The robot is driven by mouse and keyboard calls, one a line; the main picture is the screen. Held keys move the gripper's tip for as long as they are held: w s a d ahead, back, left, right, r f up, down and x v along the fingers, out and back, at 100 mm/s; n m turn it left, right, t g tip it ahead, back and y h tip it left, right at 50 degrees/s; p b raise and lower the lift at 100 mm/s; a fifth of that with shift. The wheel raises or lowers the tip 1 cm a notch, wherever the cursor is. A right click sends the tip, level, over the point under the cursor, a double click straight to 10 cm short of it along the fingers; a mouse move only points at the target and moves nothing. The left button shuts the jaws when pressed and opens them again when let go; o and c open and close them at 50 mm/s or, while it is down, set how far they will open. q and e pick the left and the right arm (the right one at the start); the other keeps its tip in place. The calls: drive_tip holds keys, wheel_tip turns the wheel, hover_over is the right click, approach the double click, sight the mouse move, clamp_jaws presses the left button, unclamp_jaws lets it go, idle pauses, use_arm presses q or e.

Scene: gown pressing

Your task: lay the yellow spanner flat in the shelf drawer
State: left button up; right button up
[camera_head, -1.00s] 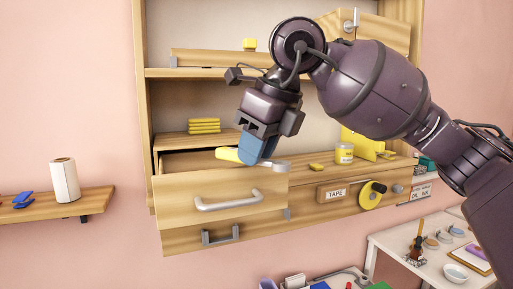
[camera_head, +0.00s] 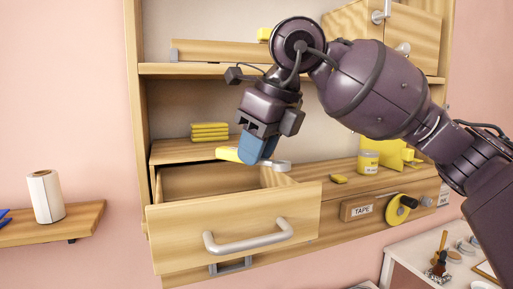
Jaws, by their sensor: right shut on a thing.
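The yellow spanner (camera_head: 229,154) has a yellow handle and a grey metal head at its right end. My right gripper (camera_head: 257,150), with blue fingertips, is shut on it near the middle and hides part of it. The spanner is held roughly level, above the back part of the open shelf drawer. The shelf drawer (camera_head: 235,230) is pale wood with a grey bar handle. It is pulled out toward me, and its inside shows as bare wood where visible. My left gripper is not in view.
Yellow stacked blocks (camera_head: 209,132) lie on the shelf behind the drawer. A tape roll (camera_head: 399,209) hangs on the front. A white roll (camera_head: 45,196) stands on a side shelf at left.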

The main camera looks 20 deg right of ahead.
drive_tip(key=shift+w+f+b, duration=0.1)
drive_tip(key=shift+f+b, duration=0.05)
drive_tip(key=shift+b, duration=0.35)
wheel_tip(320, 180, down, 5)
drive_tip(key=b, duration=0.4)
drive_tip(key=shift+f, duration=0.1)
drive_tip(key=shift+f+b, duration=0.35)
drive_tip(key=shift+b, duration=0.05)
drive_tip(key=shift+f, duration=0.35)
drive_tip(key=shift+f+b, duration=0.65)
